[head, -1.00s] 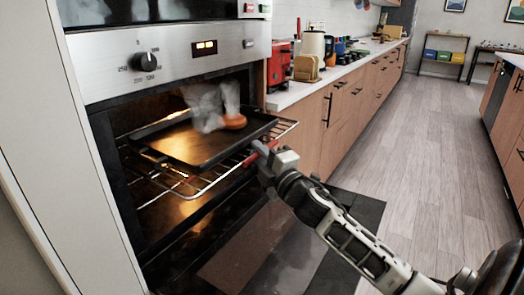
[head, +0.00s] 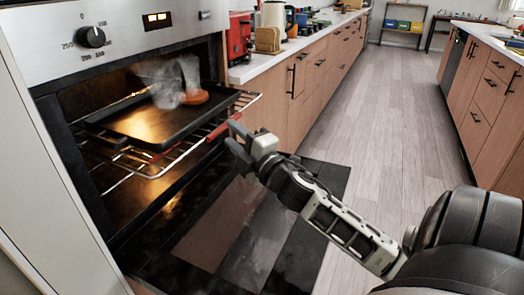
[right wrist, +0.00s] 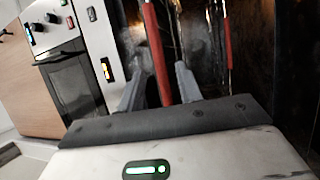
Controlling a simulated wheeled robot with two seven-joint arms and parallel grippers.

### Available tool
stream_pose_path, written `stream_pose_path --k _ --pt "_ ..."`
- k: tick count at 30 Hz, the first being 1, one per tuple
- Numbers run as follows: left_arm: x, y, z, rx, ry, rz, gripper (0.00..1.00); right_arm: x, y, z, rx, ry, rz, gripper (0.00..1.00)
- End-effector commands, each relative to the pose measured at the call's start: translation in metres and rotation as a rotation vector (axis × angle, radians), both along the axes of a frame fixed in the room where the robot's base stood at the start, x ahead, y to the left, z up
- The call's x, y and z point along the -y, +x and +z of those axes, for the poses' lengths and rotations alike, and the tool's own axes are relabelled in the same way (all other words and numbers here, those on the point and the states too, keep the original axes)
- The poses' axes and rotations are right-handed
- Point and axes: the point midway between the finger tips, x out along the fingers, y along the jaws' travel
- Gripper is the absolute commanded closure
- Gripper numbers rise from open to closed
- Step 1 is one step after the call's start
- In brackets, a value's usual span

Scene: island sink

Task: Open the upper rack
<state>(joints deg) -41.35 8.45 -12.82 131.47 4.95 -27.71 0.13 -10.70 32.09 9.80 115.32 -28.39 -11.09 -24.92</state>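The upper rack is a wire rack (head: 172,163) with a red front strip (head: 217,132), slid partly out of the open oven. A dark baking tray (head: 150,128) lies on it with steaming orange-brown food (head: 194,97). My right gripper (head: 236,138) is at the right front of the rack, close to the red strip. The right wrist view shows its two fingers (right wrist: 158,92) spread apart with a red strip (right wrist: 155,50) between them in the picture. I cannot tell whether they touch it. A second red strip (right wrist: 228,40) lies farther right there. My left gripper is not in view.
The oven control panel (head: 120,38) is above the opening. The lowered oven door (head: 235,225) lies below the rack and my right arm. Wooden cabinets (head: 262,107) stand to the right. The floor aisle (head: 385,115) is clear beyond.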

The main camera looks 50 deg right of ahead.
Motion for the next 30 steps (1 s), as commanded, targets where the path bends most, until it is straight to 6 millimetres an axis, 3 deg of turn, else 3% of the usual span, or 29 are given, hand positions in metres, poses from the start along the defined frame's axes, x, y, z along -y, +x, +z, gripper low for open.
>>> stream_pose_path --k 6,13,19,30 --pt "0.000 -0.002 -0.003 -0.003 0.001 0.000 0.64 -0.004 -0.055 -0.012 -0.003 0.003 -0.001 0.65" --pt "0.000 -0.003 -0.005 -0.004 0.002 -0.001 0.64 -0.007 -0.095 -0.018 0.001 0.000 -0.002 0.65" --pt "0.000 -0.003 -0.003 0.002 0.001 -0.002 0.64 -0.008 -0.109 -0.019 0.004 -0.001 0.000 0.65" --pt "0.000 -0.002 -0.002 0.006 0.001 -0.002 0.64 -0.008 -0.110 -0.019 0.004 -0.002 0.001 0.65"
